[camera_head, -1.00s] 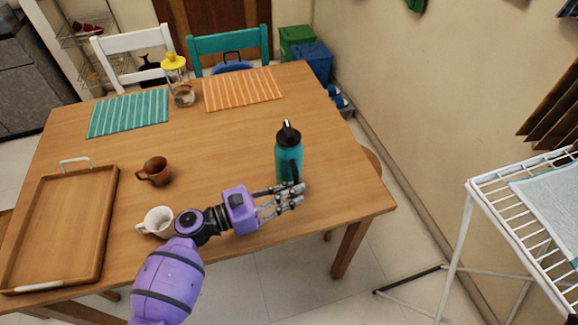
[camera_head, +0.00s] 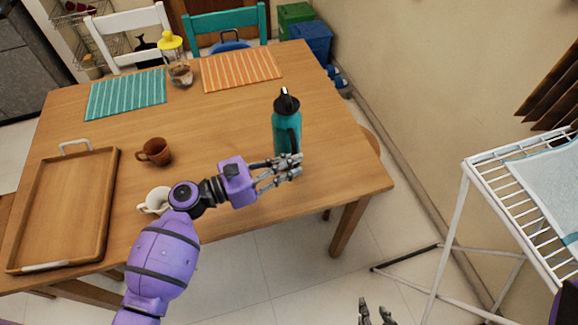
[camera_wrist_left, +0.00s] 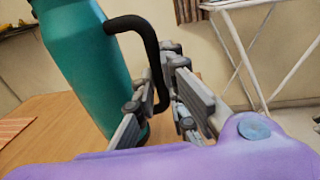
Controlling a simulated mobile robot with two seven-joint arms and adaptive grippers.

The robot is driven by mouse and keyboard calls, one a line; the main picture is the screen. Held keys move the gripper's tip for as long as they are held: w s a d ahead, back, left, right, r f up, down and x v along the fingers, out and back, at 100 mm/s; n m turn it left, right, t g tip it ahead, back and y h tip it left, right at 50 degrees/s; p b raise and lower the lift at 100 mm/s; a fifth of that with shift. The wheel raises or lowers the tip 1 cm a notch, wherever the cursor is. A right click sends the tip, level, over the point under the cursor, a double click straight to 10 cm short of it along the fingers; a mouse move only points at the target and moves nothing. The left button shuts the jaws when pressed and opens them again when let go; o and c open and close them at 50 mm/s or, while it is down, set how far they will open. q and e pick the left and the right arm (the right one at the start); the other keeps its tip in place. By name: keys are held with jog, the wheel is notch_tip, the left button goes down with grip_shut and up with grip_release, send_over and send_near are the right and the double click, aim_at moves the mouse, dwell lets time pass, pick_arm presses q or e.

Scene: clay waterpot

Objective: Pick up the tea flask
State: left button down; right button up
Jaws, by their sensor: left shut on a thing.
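The tea flask (camera_head: 286,132), teal with a black cap and a black side handle (camera_wrist_left: 150,55), stands upright above the table's right part. My left gripper (camera_head: 283,170) is at its near lower side. In the left wrist view, the flask (camera_wrist_left: 85,62) fills the left side and its handle runs down between my left fingers (camera_wrist_left: 165,105). That gripper is shut on the handle. The flask's base is hidden by my fingers, so I cannot tell whether it touches the table. My right gripper (camera_head: 376,313) is at the bottom edge, empty, with fingers apart.
The wooden table (camera_head: 225,120) bears a tray (camera_head: 112,205), a brown cup (camera_head: 155,151), a white cup (camera_head: 155,200), a teal mat (camera_head: 126,93) and an orange mat (camera_head: 243,70). A white drying rack (camera_head: 520,205) stands at the right. Table around the flask is clear.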

pick_arm(q)
jog(key=s+a+r, duration=0.5)
jog(key=s+r, duration=0.4)
jog(key=s, duration=0.3)
jog(key=shift+s, duration=0.3)
pick_arm(e)
jog(key=shift+w+a+r, duration=0.1)
jog(key=shift+w+r, duration=0.2)
jog(key=shift+w, duration=0.05)
pick_arm(q)
jog(key=shift+r, duration=0.1)
jog(key=shift+a, duration=0.15)
